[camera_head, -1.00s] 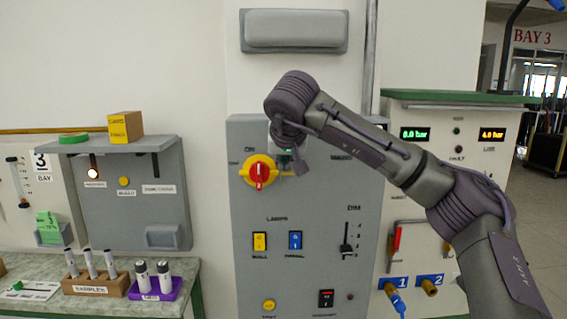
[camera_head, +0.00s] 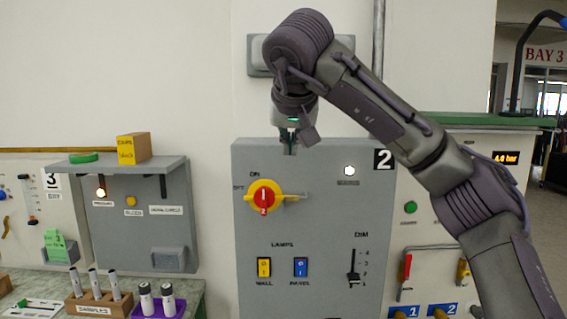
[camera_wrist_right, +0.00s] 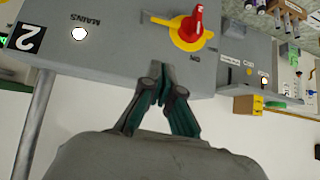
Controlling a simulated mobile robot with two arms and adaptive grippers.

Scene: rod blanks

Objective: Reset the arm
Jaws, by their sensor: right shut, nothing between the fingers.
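My right gripper (camera_head: 290,148) hangs fingers down near the top edge of the grey control panel (camera_head: 330,222), above the red and yellow rotary switch (camera_head: 263,198). In the right wrist view the gripper (camera_wrist_right: 160,72) is shut and empty, its fingertips near the panel's edge. The rotary switch (camera_wrist_right: 190,30) shows there beyond the fingertips, apart from them. The white mains lamp (camera_head: 349,170) is lit. My left gripper is not in view.
A grey wall fixture (camera_head: 260,56) is behind my right arm. At left, a shelf unit (camera_head: 150,220) holds a yellow box (camera_head: 133,148); sample rods (camera_head: 95,284) stand below. A panel with hose ports (camera_head: 440,311) is at right. The wall above left is free.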

